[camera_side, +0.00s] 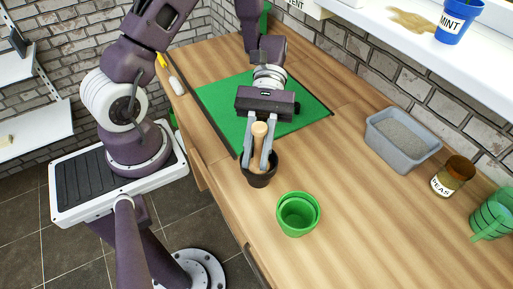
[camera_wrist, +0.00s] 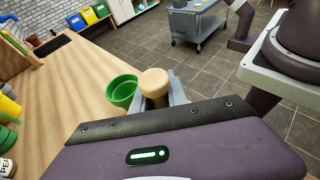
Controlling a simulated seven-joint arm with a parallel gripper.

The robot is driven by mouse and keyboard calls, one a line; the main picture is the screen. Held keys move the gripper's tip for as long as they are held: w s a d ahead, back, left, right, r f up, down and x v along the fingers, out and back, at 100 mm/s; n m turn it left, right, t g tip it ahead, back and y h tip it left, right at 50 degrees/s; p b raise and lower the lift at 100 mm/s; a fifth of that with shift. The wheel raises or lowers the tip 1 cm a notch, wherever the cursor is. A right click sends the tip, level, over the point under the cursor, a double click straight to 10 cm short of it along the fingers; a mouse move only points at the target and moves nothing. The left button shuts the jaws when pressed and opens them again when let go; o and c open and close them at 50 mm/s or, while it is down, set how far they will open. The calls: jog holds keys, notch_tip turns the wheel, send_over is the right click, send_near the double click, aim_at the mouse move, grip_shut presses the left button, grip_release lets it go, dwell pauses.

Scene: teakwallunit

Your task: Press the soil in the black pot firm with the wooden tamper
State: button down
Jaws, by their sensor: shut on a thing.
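The wooden tamper (camera_side: 258,143) is light wood with a rounded knob on top. My gripper (camera_side: 259,160) is shut on it and holds it roughly upright at the black pot. The tamper's lower end is inside the black pot (camera_side: 260,179), and its knob shows in the wrist view (camera_wrist: 155,82). My fingers reach down to the pot's rim. The soil is hidden, so I cannot tell whether the tamper touches it.
Green pots (camera_side: 298,214), one inside another, stand in front of the black pot. The green mat (camera_side: 222,98) lies behind. A shelf holds a blue MINT pot (camera_side: 458,22).

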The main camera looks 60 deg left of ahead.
jog(key=shift+r, duration=0.1)
dwell(0.5)
jog(key=shift+r, duration=1.05)
jog(key=shift+r, duration=0.1)
notch_tip(320, 180, up, 7)
jog(key=shift+f, duration=0.2)
